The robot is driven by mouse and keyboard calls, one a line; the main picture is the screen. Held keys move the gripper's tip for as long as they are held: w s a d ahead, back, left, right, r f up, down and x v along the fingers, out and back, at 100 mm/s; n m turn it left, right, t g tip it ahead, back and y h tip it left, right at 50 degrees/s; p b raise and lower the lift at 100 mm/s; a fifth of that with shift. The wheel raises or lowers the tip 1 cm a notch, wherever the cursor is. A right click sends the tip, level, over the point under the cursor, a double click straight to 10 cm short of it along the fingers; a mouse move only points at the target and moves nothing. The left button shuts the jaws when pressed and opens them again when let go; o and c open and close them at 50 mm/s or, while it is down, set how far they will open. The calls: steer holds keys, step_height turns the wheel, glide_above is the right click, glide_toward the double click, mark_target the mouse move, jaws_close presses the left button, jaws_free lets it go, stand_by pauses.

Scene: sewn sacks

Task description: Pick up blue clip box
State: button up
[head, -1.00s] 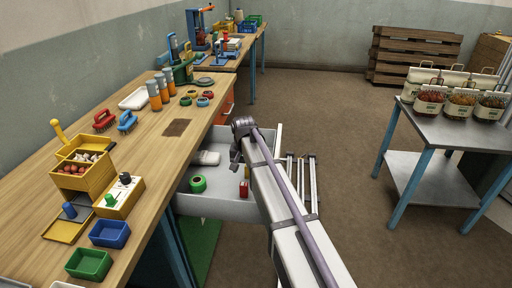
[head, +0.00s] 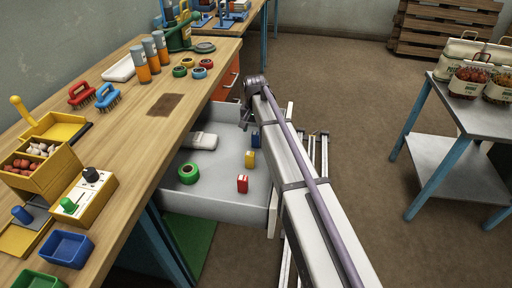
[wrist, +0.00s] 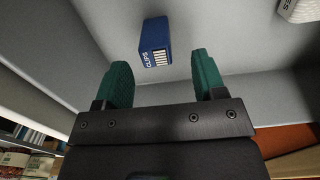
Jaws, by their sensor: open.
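The blue clip box (head: 256,139) stands in the open grey drawer (head: 215,207), close beside my arm in the head view. In the wrist view the blue clip box (wrist: 155,43) shows its white "CLIPS" lettering, ahead of and between the fingertips. My gripper (wrist: 163,70) is open and empty, with two green fingers apart and the box beyond them, not between them. In the head view my gripper (head: 246,118) hangs over the drawer's far right part; its fingers are hard to make out there.
The drawer also holds a yellow box (head: 250,160), a red box (head: 242,184), a green tape roll (head: 188,174) and a white item (head: 201,140). The drawer walls stand close around. The wooden workbench (head: 150,130) borders it on the left.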

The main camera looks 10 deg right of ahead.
mark_target(256, 133)
steer(key=shift+f, duration=0.3)
step_height(256, 133, down, 5)
steer(key=b, duration=0.5)
steer(key=shift+s+d+f, duration=0.15)
steer(key=shift+f, duration=0.05)
steer(key=shift+r, duration=0.25)
steer(key=c, duration=1)
